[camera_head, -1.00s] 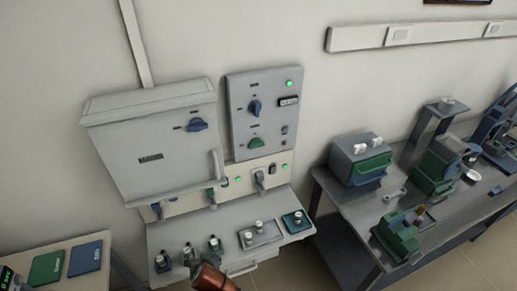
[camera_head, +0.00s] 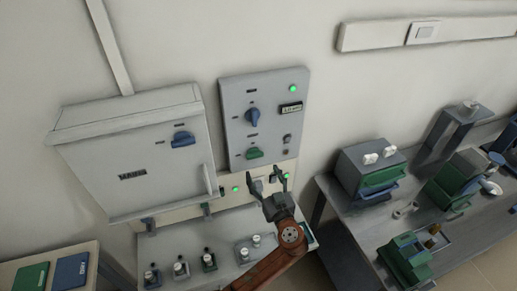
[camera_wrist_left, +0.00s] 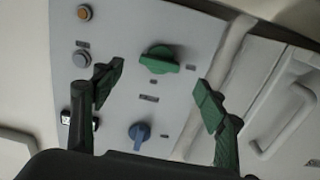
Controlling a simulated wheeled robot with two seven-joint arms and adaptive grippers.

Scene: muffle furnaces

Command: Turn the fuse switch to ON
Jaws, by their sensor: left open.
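The grey control panel (camera_head: 266,90) on the wall carries a blue rotary knob (camera_head: 252,117) above a green rotary knob (camera_head: 254,153). Another blue knob (camera_head: 183,139) is on the grey cabinet door to the left. I cannot read which knob is labelled as the fuse switch. My left gripper (camera_head: 267,181) is open and empty, just below the panel. In the left wrist view the panel appears turned over, with the green knob (camera_wrist_left: 160,62) framed between the open fingers (camera_wrist_left: 160,88) and the blue knob (camera_wrist_left: 140,132) lower down. My right gripper is not in view.
The grey cabinet (camera_head: 130,165) has a protruding handle (camera_head: 209,179) left of the gripper. Small items stand on the ledge below (camera_head: 209,259). A bench with green and grey devices (camera_head: 370,170) is at the right. Open air lies in front of the panel.

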